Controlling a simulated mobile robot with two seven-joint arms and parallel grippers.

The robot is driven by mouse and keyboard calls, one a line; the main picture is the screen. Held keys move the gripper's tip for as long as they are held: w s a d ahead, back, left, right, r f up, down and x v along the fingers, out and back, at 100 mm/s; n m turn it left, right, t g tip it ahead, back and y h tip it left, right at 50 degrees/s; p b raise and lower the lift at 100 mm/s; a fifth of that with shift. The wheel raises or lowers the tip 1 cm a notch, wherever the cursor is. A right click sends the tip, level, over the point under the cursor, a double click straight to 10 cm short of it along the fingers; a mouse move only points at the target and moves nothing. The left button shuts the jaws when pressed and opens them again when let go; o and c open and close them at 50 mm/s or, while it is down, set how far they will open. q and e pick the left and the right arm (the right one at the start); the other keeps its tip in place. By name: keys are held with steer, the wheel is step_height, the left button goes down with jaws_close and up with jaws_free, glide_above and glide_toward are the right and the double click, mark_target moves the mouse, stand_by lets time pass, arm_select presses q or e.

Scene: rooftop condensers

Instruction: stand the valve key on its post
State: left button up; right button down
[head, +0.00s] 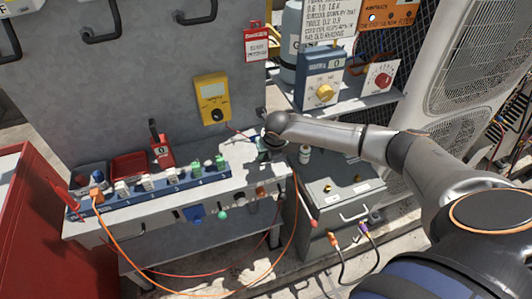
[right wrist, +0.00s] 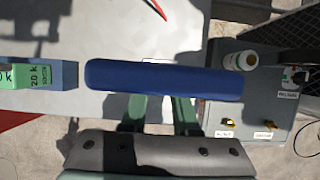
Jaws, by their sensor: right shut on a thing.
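My right gripper (head: 268,150) is over the right end of the grey bench, seen small and from above in the head view. In the right wrist view my right gripper (right wrist: 158,105) has dark green fingers shut on a blue bar (right wrist: 165,80), which I take to be the valve key's handle. The bar lies level across the picture, and the rest of the key is hidden beneath it. I cannot make out the post in either view. My left gripper is not in view.
The grey bench (head: 150,218) carries a blue strip (head: 150,200) with several white and green blocks. A yellow meter (head: 213,99) hangs on the wall behind. A grey box (head: 345,190) with a white bottle (head: 305,154) stands right. An orange cable (head: 117,243) hangs in front.

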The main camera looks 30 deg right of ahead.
steer(key=shift+s+f, duration=0.1)
steer(key=shift+f, duration=0.1)
stand_by(0.4)
steer(key=c, duration=0.6)
jaws_free()
steer(key=shift+d, duration=0.1)
steer(key=shift+s+d+f, duration=0.1)
steer(key=shift+s+d, duration=0.05)
steer(key=v, duration=1.3)
steer(key=shift+w+a+p, duration=0.25)
steer(key=shift+a+p, duration=0.1)
steer(key=shift+p, duration=0.1)
steer(key=shift+a, duration=0.1)
